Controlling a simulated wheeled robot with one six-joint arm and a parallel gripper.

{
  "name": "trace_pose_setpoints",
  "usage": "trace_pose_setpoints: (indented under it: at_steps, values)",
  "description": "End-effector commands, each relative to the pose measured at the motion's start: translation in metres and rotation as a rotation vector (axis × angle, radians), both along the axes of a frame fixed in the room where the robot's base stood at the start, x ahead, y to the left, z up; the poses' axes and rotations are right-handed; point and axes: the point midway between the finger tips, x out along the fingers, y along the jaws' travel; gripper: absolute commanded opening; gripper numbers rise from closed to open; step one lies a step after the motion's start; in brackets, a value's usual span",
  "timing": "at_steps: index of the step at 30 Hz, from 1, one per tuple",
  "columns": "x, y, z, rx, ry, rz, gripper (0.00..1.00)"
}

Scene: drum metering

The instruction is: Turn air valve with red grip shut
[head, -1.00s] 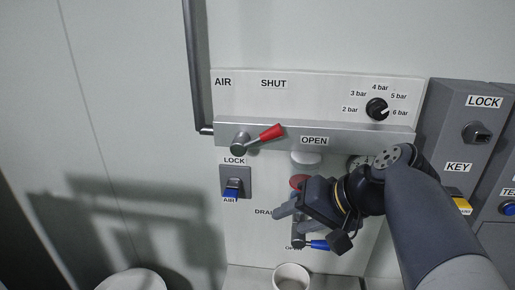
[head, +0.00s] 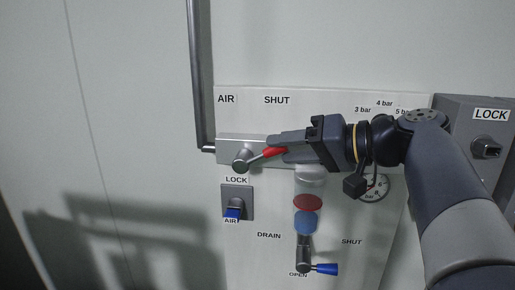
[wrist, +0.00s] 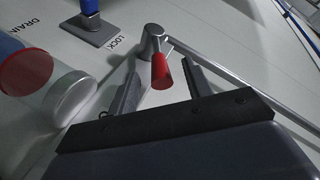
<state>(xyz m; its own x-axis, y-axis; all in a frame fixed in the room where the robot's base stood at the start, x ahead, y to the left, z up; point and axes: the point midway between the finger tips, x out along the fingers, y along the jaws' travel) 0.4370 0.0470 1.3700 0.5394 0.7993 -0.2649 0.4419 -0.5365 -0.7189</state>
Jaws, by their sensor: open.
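The air valve with the red grip (head: 272,153) is on the grey rail below the SHUT label in the head view. In the wrist view, the red grip (wrist: 161,72) lies between the two spread fingers, with gaps on both sides. The gripper (wrist: 160,85) is open. The OPEN label is hidden behind my gripper.
A grey LOCK box (head: 478,140) is at right. A pipe (head: 198,75) runs up at left.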

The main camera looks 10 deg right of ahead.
Motion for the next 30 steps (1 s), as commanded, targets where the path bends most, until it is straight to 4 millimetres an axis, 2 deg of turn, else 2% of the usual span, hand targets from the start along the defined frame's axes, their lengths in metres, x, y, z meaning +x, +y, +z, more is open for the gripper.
trace_pose_setpoints:
  at_steps: [3, 10, 23, 30]
  values:
    - [0.010, 0.016, -0.004, 0.000, 0.003, 0.005, 0.48]
    - [0.024, 0.035, -0.011, 0.000, 0.003, 0.001, 0.48]
    - [0.029, 0.042, -0.015, -0.001, 0.001, -0.002, 0.48]
    - [0.029, 0.042, -0.014, -0.001, 0.001, -0.002, 0.30]
